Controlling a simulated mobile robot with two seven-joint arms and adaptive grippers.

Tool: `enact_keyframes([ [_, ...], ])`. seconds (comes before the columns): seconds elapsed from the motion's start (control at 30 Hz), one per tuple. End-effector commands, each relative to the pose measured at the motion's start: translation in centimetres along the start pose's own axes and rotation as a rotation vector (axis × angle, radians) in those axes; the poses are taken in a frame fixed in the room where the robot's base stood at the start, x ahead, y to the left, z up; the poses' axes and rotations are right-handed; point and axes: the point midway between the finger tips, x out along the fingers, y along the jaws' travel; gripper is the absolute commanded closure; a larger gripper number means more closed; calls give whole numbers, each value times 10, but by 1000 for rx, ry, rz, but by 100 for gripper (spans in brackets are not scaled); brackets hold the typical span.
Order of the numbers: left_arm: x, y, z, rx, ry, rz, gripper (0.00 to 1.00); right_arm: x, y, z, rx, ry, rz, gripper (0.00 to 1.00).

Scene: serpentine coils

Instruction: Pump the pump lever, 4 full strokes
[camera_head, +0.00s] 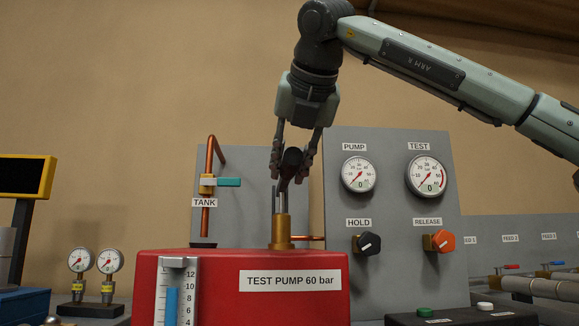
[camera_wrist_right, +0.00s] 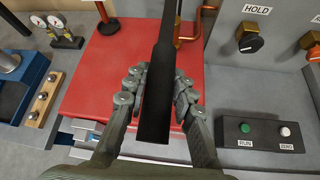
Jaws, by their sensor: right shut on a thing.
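The red test pump (camera_head: 225,270), labelled "TEST PUMP 60 bar", stands in front of a grey panel. Its black-gripped pump lever (camera_head: 291,158) rises above the brass pump fitting (camera_head: 281,232). My right gripper (camera_head: 290,170) reaches down from above and is shut on the lever's black grip. In the right wrist view, the dark lever (camera_wrist_right: 158,95) lies between the two fingers of my right gripper (camera_wrist_right: 159,98), with the red pump top (camera_wrist_right: 92,75) below. The pump and test gauges (camera_head: 358,174) have needles low on their scales. My left gripper is in neither view.
A black hold knob (camera_head: 367,243) and an orange release knob (camera_head: 440,241) sit on the panel to the right. A copper tank pipe with a teal-handled valve (camera_head: 228,182) stands left of the lever. Two small gauges (camera_head: 96,262) stand at the left. A button box (camera_head: 460,316) is at front right.

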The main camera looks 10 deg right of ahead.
Motion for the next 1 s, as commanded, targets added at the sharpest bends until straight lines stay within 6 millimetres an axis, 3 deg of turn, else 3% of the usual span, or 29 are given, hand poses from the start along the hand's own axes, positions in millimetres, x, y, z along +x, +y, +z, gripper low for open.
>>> enact_keyframes([
  [0.2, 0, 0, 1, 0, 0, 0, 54, 4, 0, -7, -8, 18, -7, 100],
  [0.23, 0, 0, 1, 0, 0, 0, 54, 4, 0, -7, -8, 18, -7, 73],
  [0.4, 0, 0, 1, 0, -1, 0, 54, 4, 0, -6, -6, 14, -5, 54],
  [0.77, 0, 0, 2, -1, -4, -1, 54, -4, 0, -3, -3, 8, -2, 54],
  [1.0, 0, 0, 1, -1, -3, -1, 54, -46, 1, -2, -3, 5, -1, 54],
])
